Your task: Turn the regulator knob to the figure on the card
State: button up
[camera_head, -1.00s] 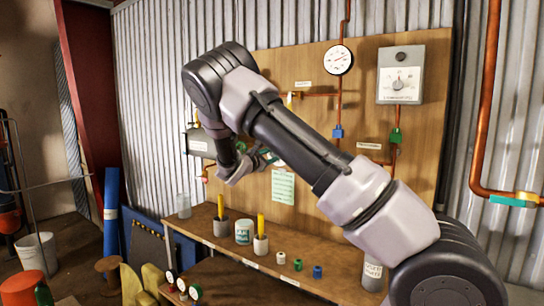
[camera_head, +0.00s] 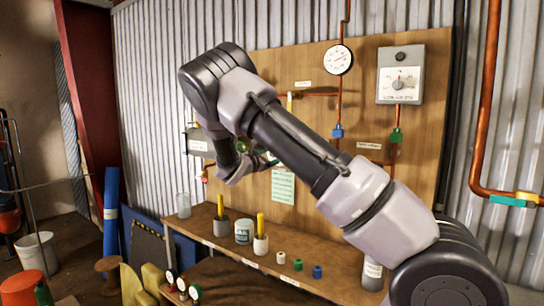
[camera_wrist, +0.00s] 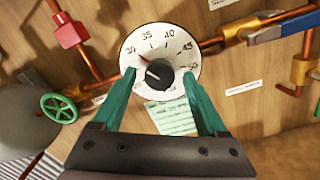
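In the wrist view, a black regulator knob (camera_wrist: 159,73) sits at the middle of a round white dial (camera_wrist: 178,45) with figures around its rim. A mark appears to run from the knob toward the upper left, near the 30; the exact reading is unclear. My gripper (camera_wrist: 160,88) is open, its green fingers on either side of the knob, with gaps to it. A pale green card (camera_wrist: 174,118) with lines of writing lies below the dial; it also shows in the head view (camera_head: 283,187). Its writing is too small to read. My arm mostly hides the dial in the head view.
A green handwheel (camera_wrist: 59,108) and red valve (camera_wrist: 70,32) are left of the dial; a blue-handled valve (camera_wrist: 280,30) is right. Copper pipes cross the board. A shelf (camera_head: 320,282) holds cups and small fittings. A gauge (camera_head: 338,60) and meter box (camera_head: 400,75) hang right.

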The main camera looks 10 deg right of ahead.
jog(key=shift+r, duration=0.1)
jog(key=v, duration=1)
jog(key=shift+s+a, duration=0.25)
jog(key=s+d+m+g+y, duration=0.5)
jog(key=s+d+m+g, duration=0.6)
jog(key=s+d+m, duration=0.55)
jog(key=s+a+r+m+t+y, duration=0.1)
jog(key=s+r+m+y, duration=0.3)
jog(key=s, duration=0.6)
jog(key=s+a+r+m+t+y, duration=0.2)
jog(key=s+r+m+y, duration=0.3)
jog(key=s, duration=0.4)
notch_tip(320, 180, up, 2)
jog(key=shift+s+r+t+y, duration=0.15)
jog(key=shift+s+t+y, duration=0.3)
jog(key=shift+t, duration=0.45)
